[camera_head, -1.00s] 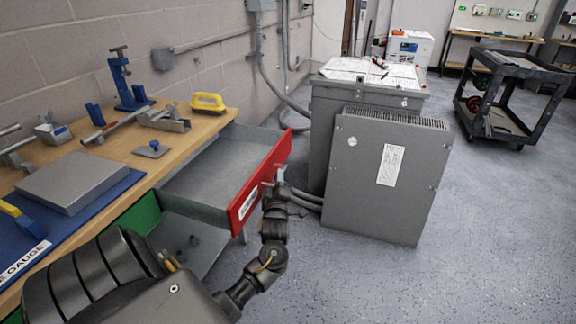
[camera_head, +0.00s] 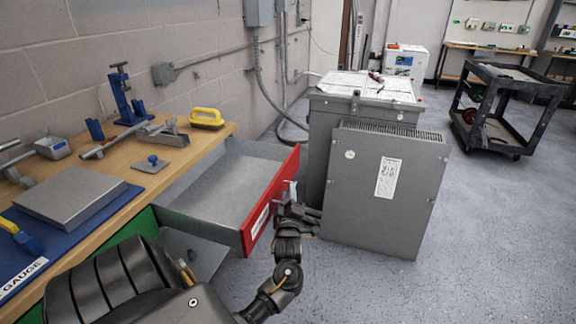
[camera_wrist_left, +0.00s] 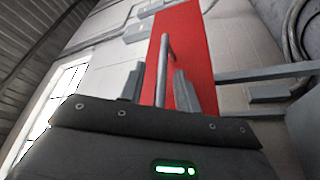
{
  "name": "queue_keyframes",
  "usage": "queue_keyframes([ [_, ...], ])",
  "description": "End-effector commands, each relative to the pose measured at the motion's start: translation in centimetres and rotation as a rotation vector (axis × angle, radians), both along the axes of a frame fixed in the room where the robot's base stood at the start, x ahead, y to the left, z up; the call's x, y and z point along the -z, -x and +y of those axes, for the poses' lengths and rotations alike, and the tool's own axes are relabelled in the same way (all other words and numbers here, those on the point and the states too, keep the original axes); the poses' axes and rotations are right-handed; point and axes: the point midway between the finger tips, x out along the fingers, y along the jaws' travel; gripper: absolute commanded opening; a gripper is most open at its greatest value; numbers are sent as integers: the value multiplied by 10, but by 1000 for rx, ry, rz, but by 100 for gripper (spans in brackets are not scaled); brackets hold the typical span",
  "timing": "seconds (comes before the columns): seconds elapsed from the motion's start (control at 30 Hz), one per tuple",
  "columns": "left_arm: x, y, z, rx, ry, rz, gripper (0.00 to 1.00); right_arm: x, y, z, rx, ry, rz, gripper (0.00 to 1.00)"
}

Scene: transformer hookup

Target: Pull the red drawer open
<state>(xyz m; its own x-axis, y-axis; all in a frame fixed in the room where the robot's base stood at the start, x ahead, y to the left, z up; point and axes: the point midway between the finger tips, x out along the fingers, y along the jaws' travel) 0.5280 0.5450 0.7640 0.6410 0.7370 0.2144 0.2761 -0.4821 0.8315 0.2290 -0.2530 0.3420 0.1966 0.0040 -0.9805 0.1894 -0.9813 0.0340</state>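The red drawer (camera_head: 272,200) is pulled out from the workbench, its grey tray showing and empty. Its red front also fills the upper middle of the left wrist view (camera_wrist_left: 192,45). A grey bar handle (camera_wrist_left: 165,70) stands out from the front. My left gripper (camera_head: 286,207) is at the handle, outside the drawer front. In the left wrist view, its fingers (camera_wrist_left: 161,90) stand apart on either side of the bar, with red showing between the left finger and the bar. Contact with the bar is hard to tell. My right gripper is not in view.
A grey transformer cabinet (camera_head: 385,190) stands close to the right of the drawer and gripper. The workbench (camera_head: 185,160) carries tools and a yellow-handled brush (camera_head: 207,117). A black cart (camera_head: 500,110) stands back right. The floor at right is clear.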

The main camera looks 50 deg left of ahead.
Motion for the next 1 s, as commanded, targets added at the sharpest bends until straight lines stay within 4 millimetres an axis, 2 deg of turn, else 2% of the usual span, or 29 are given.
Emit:
queue_keyframes([
  [0.23, 1, 1, -2, 2, 2, 2, 33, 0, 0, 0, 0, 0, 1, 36],
  [0.33, 4, 6, -8, 2, 3, 3, 33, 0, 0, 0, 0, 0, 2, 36],
  [0.7, 19, 52, -59, 0, 3, 2, 33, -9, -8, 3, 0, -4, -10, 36],
  [1.0, 24, 69, -79, 0, 1, 1, 33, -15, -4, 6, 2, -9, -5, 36],
])
